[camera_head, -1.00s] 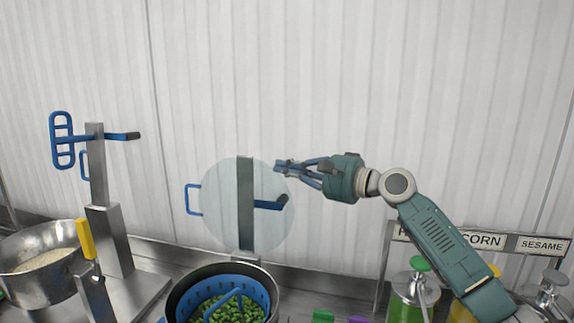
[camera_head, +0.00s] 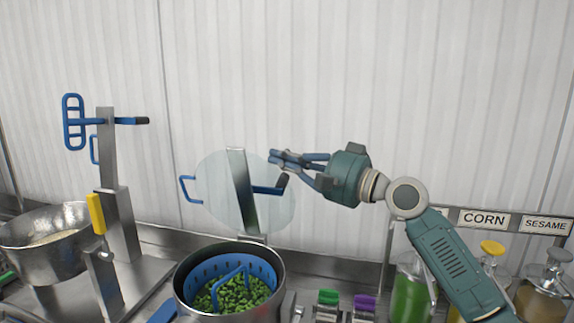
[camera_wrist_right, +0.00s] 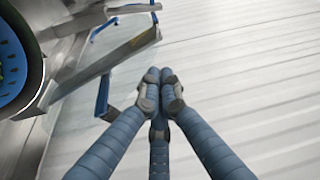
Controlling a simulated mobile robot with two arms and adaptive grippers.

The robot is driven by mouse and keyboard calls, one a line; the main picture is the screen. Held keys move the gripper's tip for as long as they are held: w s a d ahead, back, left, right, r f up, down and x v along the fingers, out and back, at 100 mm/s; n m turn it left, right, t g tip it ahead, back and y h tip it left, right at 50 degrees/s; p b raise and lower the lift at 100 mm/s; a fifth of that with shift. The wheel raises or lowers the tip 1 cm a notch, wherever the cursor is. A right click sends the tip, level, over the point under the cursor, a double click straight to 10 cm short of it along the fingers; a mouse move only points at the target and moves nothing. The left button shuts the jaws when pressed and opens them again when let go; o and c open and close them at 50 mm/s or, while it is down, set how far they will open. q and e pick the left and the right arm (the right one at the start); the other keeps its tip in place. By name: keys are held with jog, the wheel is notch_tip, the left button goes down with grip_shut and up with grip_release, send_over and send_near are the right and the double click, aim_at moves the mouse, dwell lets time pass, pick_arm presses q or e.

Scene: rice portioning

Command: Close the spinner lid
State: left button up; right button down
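The spinner pot (camera_head: 277,290) stands at bottom centre in the head view, with a blue perforated basket (camera_head: 262,268) of green pieces inside. Its clear round lid (camera_head: 215,180) is raised above the back of the pot, with a metal bar (camera_head: 240,190) across it and a blue handle with a black end (camera_head: 270,190). My right gripper (camera_head: 272,160) is at the lid's upper right, just above the black handle end; contact cannot be told. In the right wrist view its fingertips (camera_wrist_right: 160,76) are together with nothing seen between them. My left gripper is out of view.
On the left are a steel bowl (camera_head: 40,262) and a stand with blue handles (camera_head: 110,165). At the right, bottles (camera_head: 410,290) stand below CORN and SESAME signs (camera_head: 484,219). Green and purple-topped items (camera_head: 328,297) sit right of the pot. A white ribbed wall (camera_head: 400,80) is behind.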

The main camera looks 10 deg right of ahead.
jog(key=s+a+f+n+y+b, duration=0.1)
jog(key=s+a+f+n+b, duration=0.3)
jog(key=s, duration=0.6)
jog(key=shift+f+n+y+b, duration=0.3)
jog(key=shift+f+n+b, duration=0.3)
jog(key=shift+f, duration=0.55)
jog(key=shift+a, duration=0.1)
